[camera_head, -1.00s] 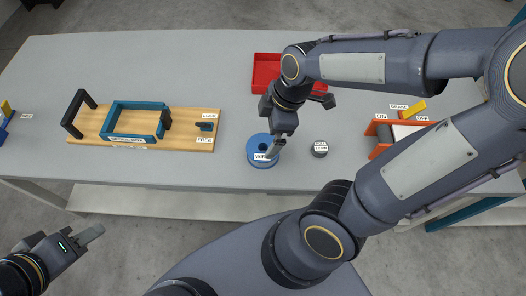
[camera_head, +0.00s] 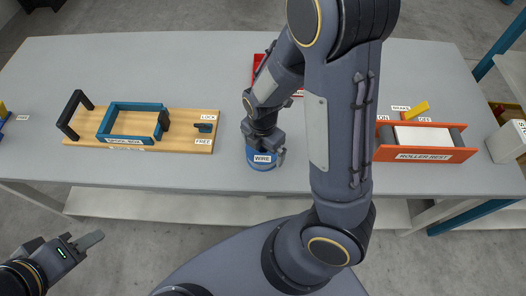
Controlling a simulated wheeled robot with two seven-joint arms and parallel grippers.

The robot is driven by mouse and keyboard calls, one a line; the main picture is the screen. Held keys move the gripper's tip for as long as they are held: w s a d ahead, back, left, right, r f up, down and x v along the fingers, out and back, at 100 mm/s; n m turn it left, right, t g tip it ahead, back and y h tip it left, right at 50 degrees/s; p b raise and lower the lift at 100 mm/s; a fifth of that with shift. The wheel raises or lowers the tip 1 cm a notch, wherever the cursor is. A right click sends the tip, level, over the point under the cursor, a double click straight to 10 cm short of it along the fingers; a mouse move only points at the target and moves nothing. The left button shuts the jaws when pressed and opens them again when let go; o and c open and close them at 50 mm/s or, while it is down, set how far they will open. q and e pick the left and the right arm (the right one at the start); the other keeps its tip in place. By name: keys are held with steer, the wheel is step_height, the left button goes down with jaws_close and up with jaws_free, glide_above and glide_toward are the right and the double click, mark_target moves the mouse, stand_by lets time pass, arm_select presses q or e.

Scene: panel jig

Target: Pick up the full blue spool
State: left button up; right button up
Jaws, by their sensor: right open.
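The blue spool (camera_head: 262,165) stands on the table near its front edge, with a white WIRE label facing me. My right gripper (camera_head: 264,148) points down right over the spool and is open, with its fingers at the spool's top; the gripper hides the spool's upper face. I cannot tell whether the fingers touch it. My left gripper (camera_head: 88,243) hangs at the lower left, away from the table; I cannot tell how far its fingers are apart.
A wooden board with a blue spool nest frame (camera_head: 105,132) and LOCK/FREE lever (camera_head: 204,127) lies left of the spool. An orange roller nest (camera_head: 425,155) stands to the right. A red tray (camera_head: 259,62) is mostly hidden behind my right arm. Table between board and spool is clear.

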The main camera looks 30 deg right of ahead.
steer(key=shift+f, duration=0.3)
steer(key=c, duration=1.1)
steer(key=shift+o, duration=0.2)
steer(key=shift+r, duration=0.1)
